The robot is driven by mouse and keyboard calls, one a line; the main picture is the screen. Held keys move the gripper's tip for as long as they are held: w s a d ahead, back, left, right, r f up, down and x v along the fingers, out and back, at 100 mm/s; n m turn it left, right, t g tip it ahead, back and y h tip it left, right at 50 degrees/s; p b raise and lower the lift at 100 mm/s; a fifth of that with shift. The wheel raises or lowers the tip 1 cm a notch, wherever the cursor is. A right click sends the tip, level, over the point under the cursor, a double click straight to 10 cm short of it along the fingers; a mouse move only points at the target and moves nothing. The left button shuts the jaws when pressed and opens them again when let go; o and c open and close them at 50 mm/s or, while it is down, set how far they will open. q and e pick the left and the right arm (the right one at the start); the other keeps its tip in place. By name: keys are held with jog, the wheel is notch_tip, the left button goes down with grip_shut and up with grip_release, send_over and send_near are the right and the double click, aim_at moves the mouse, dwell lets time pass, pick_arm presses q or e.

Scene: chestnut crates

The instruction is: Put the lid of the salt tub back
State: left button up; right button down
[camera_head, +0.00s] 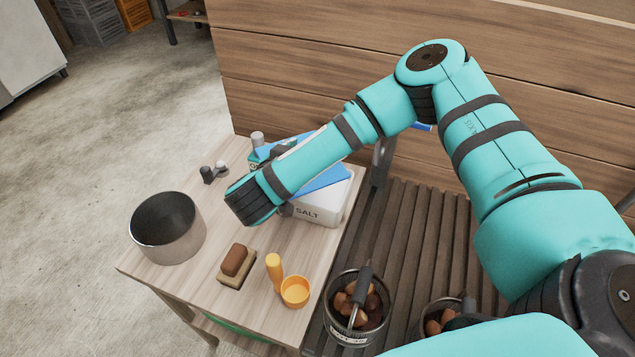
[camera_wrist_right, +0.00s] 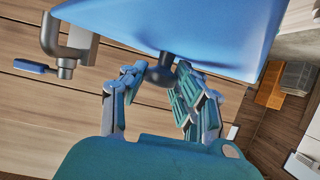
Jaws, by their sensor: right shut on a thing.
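The salt tub (camera_head: 320,211) is a white box lettered SALT near the table's right edge, partly hidden by my right arm. The blue lid (camera_head: 326,181) shows on both sides of that arm, over part of the tub and askew to it; I cannot tell whether they touch. In the right wrist view, the lid (camera_wrist_right: 185,28) fills the top, its dark knob (camera_wrist_right: 160,72) between the fingers. My right gripper (camera_wrist_right: 158,80) is shut on this knob. In the head view, the forearm mostly hides the gripper. My left gripper is not in view.
A small dark item (camera_head: 214,173) lies behind the pot. Baskets of chestnuts (camera_head: 357,306) stand on the slatted surface to the right. A wooden wall (camera_head: 300,80) rises behind.

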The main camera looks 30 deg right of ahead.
jog(key=d, duration=0.1)
jog(key=w+d, duration=0.1)
jog(key=d, duration=0.1)
jog(key=w+d, duration=0.1)
jog(key=d, duration=0.1)
jog(key=shift+r, duration=0.4)
jog(key=shift+d+f, duration=0.1)
jog(key=shift+f, duration=0.15)
notch_tip(320, 180, down, 9)
jog(key=p, duration=0.2)
jog(key=shift+w+f, duration=0.15)
jog(key=shift+f, duration=0.05)
jog(key=shift+f, duration=0.1)
jog(key=shift+f+b, duration=0.4)
jog(key=shift+f, duration=0.1)
jog(key=c, duration=1)
grip_release()
jog(key=shift+r, duration=0.1)
